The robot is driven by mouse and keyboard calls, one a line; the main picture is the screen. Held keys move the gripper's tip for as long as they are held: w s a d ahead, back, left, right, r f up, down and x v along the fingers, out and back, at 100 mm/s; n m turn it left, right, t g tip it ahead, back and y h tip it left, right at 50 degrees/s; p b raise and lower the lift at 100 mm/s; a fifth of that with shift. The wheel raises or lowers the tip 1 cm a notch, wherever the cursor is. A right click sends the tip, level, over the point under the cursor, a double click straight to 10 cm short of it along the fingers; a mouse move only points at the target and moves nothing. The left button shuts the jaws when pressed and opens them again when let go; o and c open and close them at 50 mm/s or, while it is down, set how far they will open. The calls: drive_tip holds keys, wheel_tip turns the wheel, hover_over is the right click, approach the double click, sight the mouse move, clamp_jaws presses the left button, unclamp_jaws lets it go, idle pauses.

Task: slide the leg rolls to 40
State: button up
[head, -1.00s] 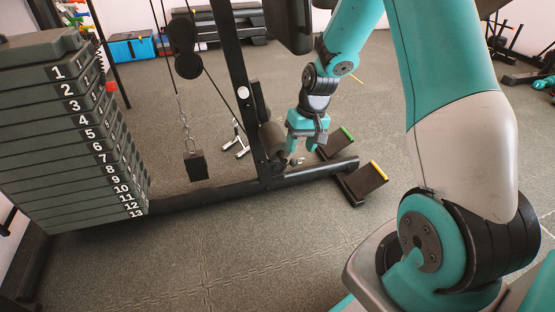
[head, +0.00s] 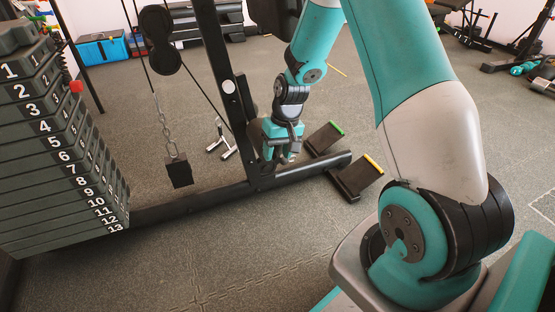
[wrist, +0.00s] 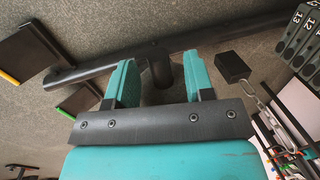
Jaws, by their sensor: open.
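A dark leg roll (head: 254,138) is beside the lower part of the black upright in the head view, mostly hidden behind my gripper (head: 281,153). No scale or number 40 can be made out near it. In the wrist view my gripper (wrist: 161,80) is open, its two teal fingers wide apart. A dark rounded shape lies between and beyond the fingers, below a short black post (wrist: 160,66). I cannot tell whether the fingers touch it.
The numbered weight stack (head: 60,165) stands at the left. A black block hangs on a chain (head: 178,170) left of the upright (head: 222,80). A base beam (head: 190,207) runs along the floor to two footplates (head: 355,178) at the right. The near floor is clear.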

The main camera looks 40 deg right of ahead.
drive_tip(key=shift+f, duration=0.45)
drive_tip(key=shift+c, duration=0.5)
clamp_jaws()
drive_tip(key=shift+d+r, duration=0.1)
drive_tip(key=shift+r, duration=0.1)
